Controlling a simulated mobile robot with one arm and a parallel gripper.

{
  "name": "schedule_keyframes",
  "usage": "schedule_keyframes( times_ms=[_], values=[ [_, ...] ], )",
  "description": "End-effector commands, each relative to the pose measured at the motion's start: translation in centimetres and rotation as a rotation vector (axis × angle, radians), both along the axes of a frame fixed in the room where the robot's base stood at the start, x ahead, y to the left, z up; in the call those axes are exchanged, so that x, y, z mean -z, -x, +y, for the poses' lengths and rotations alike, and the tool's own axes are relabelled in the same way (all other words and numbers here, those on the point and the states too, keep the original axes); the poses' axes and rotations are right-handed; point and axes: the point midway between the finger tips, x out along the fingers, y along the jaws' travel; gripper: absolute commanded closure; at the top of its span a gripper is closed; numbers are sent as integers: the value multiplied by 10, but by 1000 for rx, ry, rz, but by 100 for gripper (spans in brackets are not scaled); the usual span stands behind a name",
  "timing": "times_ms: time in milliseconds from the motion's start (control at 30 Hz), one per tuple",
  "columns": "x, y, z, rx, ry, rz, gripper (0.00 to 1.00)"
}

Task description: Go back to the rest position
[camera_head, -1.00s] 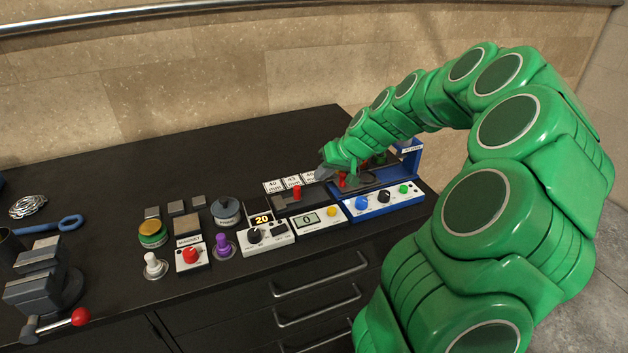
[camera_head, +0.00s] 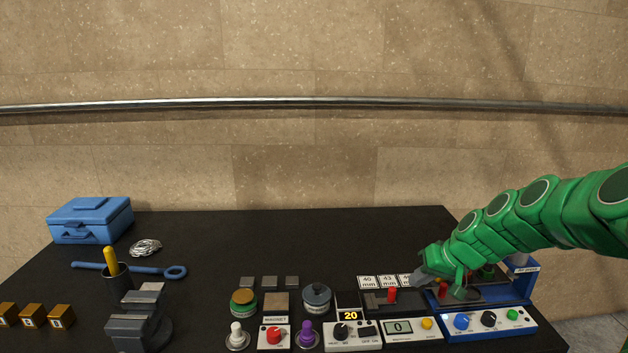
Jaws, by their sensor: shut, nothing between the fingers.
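My green arm reaches in from the right edge in the head view. My gripper (camera_head: 428,281) is at its end, a grey tip low over the right part of the bench, by the red-handled slide and the blue press unit (camera_head: 487,322). The fingers are small and partly hidden by the wrist, and I see nothing held in them. Part of the press unit is hidden behind my wrist.
A blue toolbox (camera_head: 90,219) stands back left. The bench's back middle is clear.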

Motion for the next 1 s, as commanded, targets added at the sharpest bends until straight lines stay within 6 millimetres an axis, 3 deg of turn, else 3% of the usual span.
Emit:
schedule_keyframes(
  times_ms=[200, 500, 700, 1000],
  values=[
    [-21, 50, 64, -99, 43, 84, 100],
    [-34, 133, 120, -179, 131, 218, 100],
    [-36, 192, 139, -196, 203, 309, 100],
    [-34, 282, 145, -167, 319, 445, 100]
  ],
)
